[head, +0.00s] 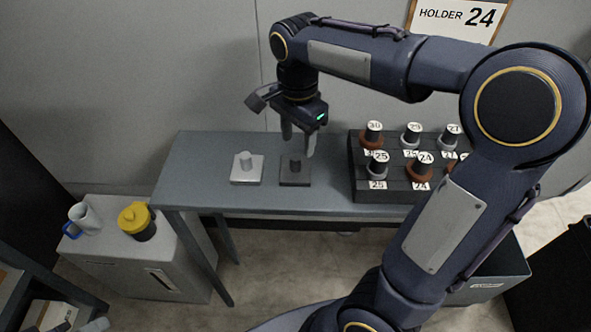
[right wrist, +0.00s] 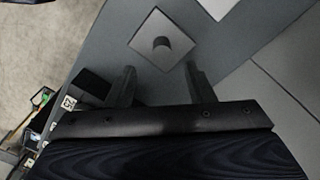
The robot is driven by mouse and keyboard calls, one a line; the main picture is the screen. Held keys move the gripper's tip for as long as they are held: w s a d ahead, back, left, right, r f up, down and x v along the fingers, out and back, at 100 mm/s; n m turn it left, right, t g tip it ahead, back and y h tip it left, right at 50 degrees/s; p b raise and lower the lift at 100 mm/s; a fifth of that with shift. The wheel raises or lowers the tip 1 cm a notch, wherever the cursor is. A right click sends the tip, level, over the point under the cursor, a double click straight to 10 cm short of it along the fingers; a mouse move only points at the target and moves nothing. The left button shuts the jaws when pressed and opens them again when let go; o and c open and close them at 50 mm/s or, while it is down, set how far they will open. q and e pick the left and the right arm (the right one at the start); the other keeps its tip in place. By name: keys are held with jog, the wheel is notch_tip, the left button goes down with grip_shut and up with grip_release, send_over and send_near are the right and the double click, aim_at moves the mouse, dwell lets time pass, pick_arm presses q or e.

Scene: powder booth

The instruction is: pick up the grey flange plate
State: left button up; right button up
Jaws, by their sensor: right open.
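The grey flange plate (head: 294,179) is a dark square base with a short round stub, lying flat on the grey bench. It also shows in the right wrist view (right wrist: 146,36), just beyond the fingertips. My right gripper (head: 298,143) is open and empty, fingers pointing down above this plate; in the right wrist view its fingers (right wrist: 160,72) stand apart, lined up with either side of the stub. A lighter plate (head: 247,178) of the same shape lies to its left, apart from it. My left gripper is not in view.
A dark rack (head: 362,185) with several numbered, capped pieces stands right of the plates on the bench (head: 200,195). The bench's left end is clear.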

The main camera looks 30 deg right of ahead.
aim_at(296, 157)
jog(key=f, duration=0.6)
jog(key=shift+w+a+f, duration=0.1)
jog(key=shift+a+f, duration=0.05)
jog(key=shift+a, duration=0.05)
jog(key=shift+c, duration=0.2)
grip_shut()
